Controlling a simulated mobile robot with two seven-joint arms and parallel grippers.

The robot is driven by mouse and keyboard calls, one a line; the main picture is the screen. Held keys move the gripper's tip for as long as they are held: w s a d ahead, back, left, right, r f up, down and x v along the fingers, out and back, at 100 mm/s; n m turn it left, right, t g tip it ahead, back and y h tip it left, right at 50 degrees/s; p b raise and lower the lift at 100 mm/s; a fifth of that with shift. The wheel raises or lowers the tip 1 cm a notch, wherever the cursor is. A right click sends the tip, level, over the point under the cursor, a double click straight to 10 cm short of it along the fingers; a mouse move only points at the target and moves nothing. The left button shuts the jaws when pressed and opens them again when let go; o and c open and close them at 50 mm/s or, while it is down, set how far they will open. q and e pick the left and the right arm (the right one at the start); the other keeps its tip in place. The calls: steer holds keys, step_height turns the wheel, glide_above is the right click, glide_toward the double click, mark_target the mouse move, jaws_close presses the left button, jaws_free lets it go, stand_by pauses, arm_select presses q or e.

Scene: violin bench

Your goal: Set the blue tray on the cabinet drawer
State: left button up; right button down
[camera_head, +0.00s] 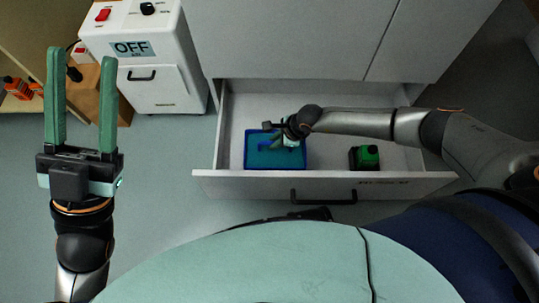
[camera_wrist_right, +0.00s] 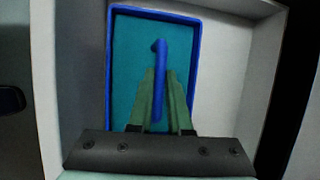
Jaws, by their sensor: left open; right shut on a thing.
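The blue tray (camera_head: 258,158) has a teal floor and a blue handle bar. It is inside the open cabinet drawer (camera_head: 330,184), toward the drawer's left side. In the right wrist view the tray (camera_wrist_right: 125,60) lies within the pale drawer walls. My right gripper (camera_head: 276,142) reaches down into the drawer over the tray. In the wrist view its green fingers (camera_wrist_right: 161,95) are shut on the tray's blue handle. Whether the tray's underside touches the drawer floor cannot be told. My left gripper (camera_head: 82,100) is open and empty, left of the drawer.
A black and green box (camera_head: 364,157) stands in the drawer's right part. A white machine with an OFF label (camera_head: 133,49) is left of the cabinet (camera_head: 290,40). A wooden shelf with orange items (camera_head: 18,88) is at the far left. The drawer's middle floor is clear.

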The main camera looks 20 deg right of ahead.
mark_target(274, 155)
step_height(274, 155, down, 10)
steer(key=b, duration=0.6)
steer(key=shift+a+r, duration=0.1)
arm_select(q)
step_height(274, 155, down, 7)
steer(key=shift+d+m, duration=0.3)
steer(key=shift+d, duration=0.15)
arm_select(e)
steer(key=shift+r, duration=0.15)
arm_select(q)
steer(key=shift+w, duration=0.1)
arm_select(e)
steer(key=c, duration=0.8)
jaws_free()
steer(key=shift+c, duration=0.2)
